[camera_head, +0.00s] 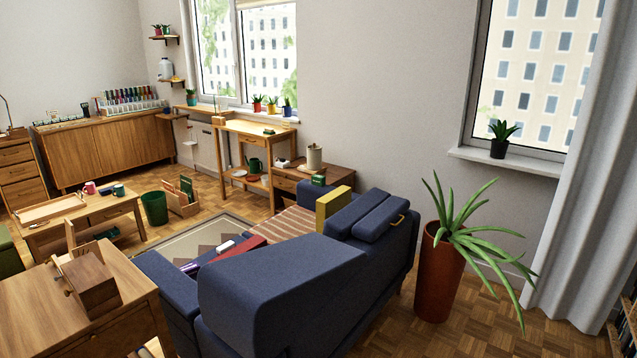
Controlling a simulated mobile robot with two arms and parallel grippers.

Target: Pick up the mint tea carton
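I cannot pick out the mint tea carton for certain at this size. A small green box (318,180) sits at the front of the low wooden side table (335,172), beyond the blue sofa; its label is too small to read. Another small green item (268,131) lies on top of the tall wooden stand by the window. Neither of my grippers shows in this view.
The blue sofa (285,290) fills the foreground. A tall potted plant (436,270) stands to its right. A wooden cabinet (25,320) is at lower left, a coffee table (75,215) beyond. Parquet floor (465,325) is bare right of the plant.

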